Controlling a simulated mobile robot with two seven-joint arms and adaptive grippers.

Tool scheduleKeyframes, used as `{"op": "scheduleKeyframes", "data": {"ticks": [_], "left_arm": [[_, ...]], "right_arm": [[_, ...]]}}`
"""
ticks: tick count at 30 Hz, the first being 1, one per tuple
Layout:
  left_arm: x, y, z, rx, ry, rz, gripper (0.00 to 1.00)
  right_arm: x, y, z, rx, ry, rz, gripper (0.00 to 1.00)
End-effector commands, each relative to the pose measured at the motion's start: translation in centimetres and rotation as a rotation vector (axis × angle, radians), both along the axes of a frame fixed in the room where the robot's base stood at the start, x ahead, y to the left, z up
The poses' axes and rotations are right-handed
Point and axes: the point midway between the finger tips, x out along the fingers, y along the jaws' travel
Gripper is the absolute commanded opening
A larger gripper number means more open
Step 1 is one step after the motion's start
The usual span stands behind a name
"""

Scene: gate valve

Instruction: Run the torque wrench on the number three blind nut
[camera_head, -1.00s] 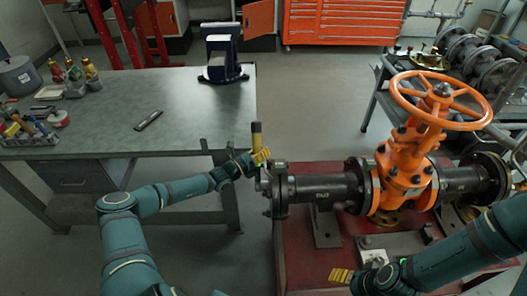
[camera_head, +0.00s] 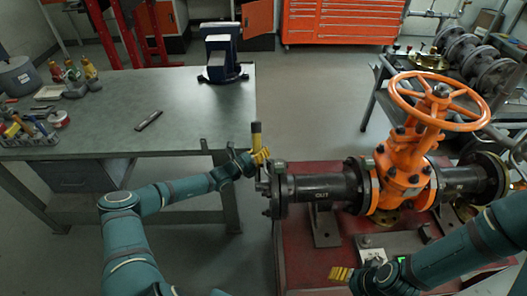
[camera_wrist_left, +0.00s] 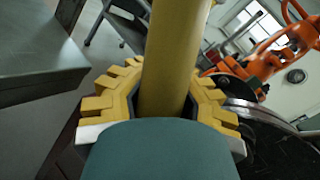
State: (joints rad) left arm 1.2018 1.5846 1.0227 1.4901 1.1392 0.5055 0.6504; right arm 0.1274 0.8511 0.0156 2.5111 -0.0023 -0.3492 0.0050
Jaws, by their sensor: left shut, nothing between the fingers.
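The torque wrench (camera_head: 256,134) stands upright at the left end flange, with a yellow handle and dark top. The yellow shaft (camera_wrist_left: 176,55) fills the middle of the left wrist view. My left gripper (camera_head: 261,157) is beside it with its yellow fingers shut; they look close around the shaft, but I cannot tell contact. The blind flange (camera_head: 272,192) closes the left end of the dark pipe; its nuts are too small to tell number three. The orange gate valve (camera_head: 404,165) stands to the right. My right gripper (camera_head: 341,274) is low in front; its jaw state is unclear.
The red stand (camera_head: 300,262) carries the pipe and valve. A grey workbench (camera_head: 200,112) with a blue vise (camera_head: 221,58) is at the left. A cart (camera_head: 376,92) with dark flanges stands back right. The floor between bench and cart is open.

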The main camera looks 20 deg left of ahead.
Motion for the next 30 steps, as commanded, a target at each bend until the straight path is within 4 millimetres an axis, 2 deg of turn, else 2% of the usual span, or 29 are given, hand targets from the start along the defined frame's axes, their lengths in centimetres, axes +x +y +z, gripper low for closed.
{"op": "scheduleKeyframes", "data": {"ticks": [23,30], "left_arm": [[-0.06,0.16,0.31,-0.003,-0.005,-0.002,0.00],[-0.35,0.80,0.27,-0.001,-0.005,-0.002,0.00]], "right_arm": [[0.00,0.00,0.55,0.000,0.000,0.000,0.63],[0.00,0.00,0.46,0.000,0.000,0.000,0.63]]}}
